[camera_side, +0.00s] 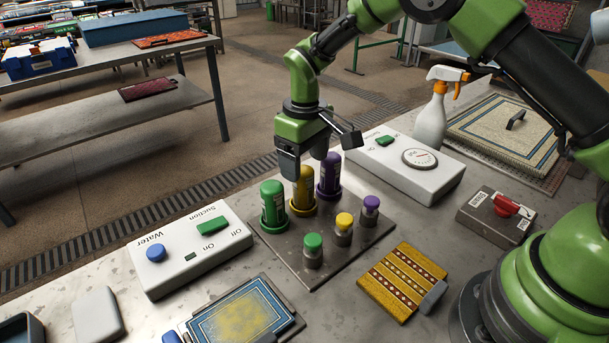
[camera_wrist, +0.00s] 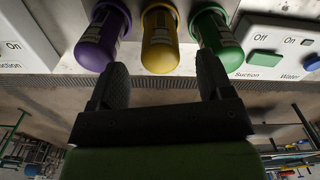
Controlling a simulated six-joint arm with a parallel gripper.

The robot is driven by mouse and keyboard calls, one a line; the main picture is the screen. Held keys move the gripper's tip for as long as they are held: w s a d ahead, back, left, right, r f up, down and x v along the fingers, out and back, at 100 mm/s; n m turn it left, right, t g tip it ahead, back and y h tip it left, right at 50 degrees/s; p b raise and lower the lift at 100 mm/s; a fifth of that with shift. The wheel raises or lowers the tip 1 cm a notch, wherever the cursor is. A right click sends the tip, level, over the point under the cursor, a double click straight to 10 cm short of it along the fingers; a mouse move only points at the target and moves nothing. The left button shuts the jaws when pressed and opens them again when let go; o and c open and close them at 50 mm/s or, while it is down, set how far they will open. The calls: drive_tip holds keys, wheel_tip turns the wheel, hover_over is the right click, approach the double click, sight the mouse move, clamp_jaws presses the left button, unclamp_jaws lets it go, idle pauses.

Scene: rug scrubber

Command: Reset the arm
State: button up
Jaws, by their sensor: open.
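My gripper (camera_side: 306,160) hangs over the rear row of tall bottles with its two fingers spread and nothing held. In the wrist view my gripper (camera_wrist: 163,78) shows its fingers apart, with the yellow bottle (camera_wrist: 160,45) in the gap ahead of them. The side view shows the yellow bottle (camera_side: 302,194) just below the fingers, its upper part partly hidden. The green bottle (camera_side: 272,205) stands to its left and the purple bottle (camera_side: 329,177) to its right. All stand upright on a dark metal plate (camera_side: 345,250). I cannot tell whether a finger touches a bottle.
Small green (camera_side: 312,252), yellow (camera_side: 343,228) and purple (camera_side: 370,212) capped pieces stand in front. A white control box (camera_side: 188,250) flanks the plate on the left, a dial box (camera_side: 405,165) behind right. A spray bottle (camera_side: 432,122) stands farther back. A patterned rug piece (camera_side: 402,281) lies right.

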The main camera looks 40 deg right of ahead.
drive_tip(key=shift+r, duration=2.35)
drive_tip(key=shift+s+r, duration=0.1)
drive_tip(key=shift+r, duration=0.1)
drive_tip(key=s+d+r+m+t+y, duration=0.1)
drive_tip(key=s+d+r+m+t, duration=0.2)
drive_tip(key=s+r, duration=1)
drive_tip(key=s+r+m+t+y, duration=0.1)
drive_tip(key=s+r+m+t, duration=0.2)
drive_tip(key=s, duration=0.8)
drive_tip(key=shift+s+m+t, duration=0.15)
drive_tip(key=shift+m+t, duration=0.15)
drive_tip(key=shift+t, duration=0.3)
drive_tip(key=shift+d, duration=0.1)
